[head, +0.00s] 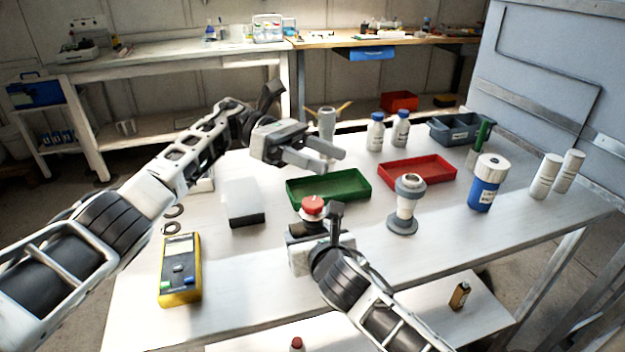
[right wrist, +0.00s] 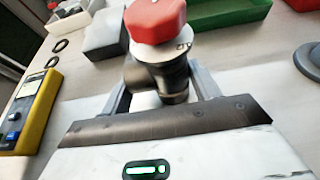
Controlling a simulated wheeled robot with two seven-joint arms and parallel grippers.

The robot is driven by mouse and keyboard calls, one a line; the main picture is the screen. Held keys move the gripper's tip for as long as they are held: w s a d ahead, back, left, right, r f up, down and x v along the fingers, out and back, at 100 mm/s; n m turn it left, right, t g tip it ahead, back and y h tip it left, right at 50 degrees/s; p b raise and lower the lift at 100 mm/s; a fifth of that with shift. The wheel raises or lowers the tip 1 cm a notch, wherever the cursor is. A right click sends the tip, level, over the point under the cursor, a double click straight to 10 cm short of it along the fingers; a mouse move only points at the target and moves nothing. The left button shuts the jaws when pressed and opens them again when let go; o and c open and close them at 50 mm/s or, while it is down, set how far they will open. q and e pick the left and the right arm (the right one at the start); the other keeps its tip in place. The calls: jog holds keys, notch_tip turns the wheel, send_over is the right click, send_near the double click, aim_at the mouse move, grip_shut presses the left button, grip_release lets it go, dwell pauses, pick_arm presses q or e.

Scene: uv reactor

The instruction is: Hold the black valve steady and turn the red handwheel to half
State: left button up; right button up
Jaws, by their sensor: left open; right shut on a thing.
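The black valve (right wrist: 157,78) shows in the right wrist view, between the fingers of my right gripper (right wrist: 163,85). The red handwheel (right wrist: 156,20) sits on top of the valve, above a pale marked disc. The handwheel (head: 313,205) also shows in the head view, near the middle of the table. My right gripper (head: 312,238) is shut on the valve body, which it partly hides in the head view. My left gripper (head: 325,157) is open and empty, above and behind the handwheel and clear of it.
A green tray (head: 353,189) and a red tray (head: 450,168) lie behind the valve. A grey-white flanged piece (head: 405,222) stands to its right. A yellow meter (head: 180,290) and a grey box (head: 246,217) are to its left. A blue-and-white bottle (head: 484,196) stands further right.

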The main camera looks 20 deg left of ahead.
aim_at(313, 202)
pick_arm(q)
jog(key=f+n+t+y, duration=0.1)
jog(key=f+n+y, duration=0.2)
jog(key=n+y, duration=0.2)
jog(key=a+f+n+t+y, duration=0.1)
jog(key=f+n+y, duration=0.1)
jog(key=n+y, duration=0.3)
jog(key=f+n+t+y, duration=0.1)
jog(key=f+n+y, duration=0.2)
jog(key=n+y, duration=0.3)
jog(key=shift+w+a+f+n, duration=0.1)
jog(key=shift+f+n, duration=0.05)
jog(key=shift+n, duration=1.1)
jog(key=shift+w+a+f+n, duration=0.1)
jog(key=shift+f+n, duration=0.05)
jog(key=shift+n, duration=1.1)
jog(key=c, duration=1)
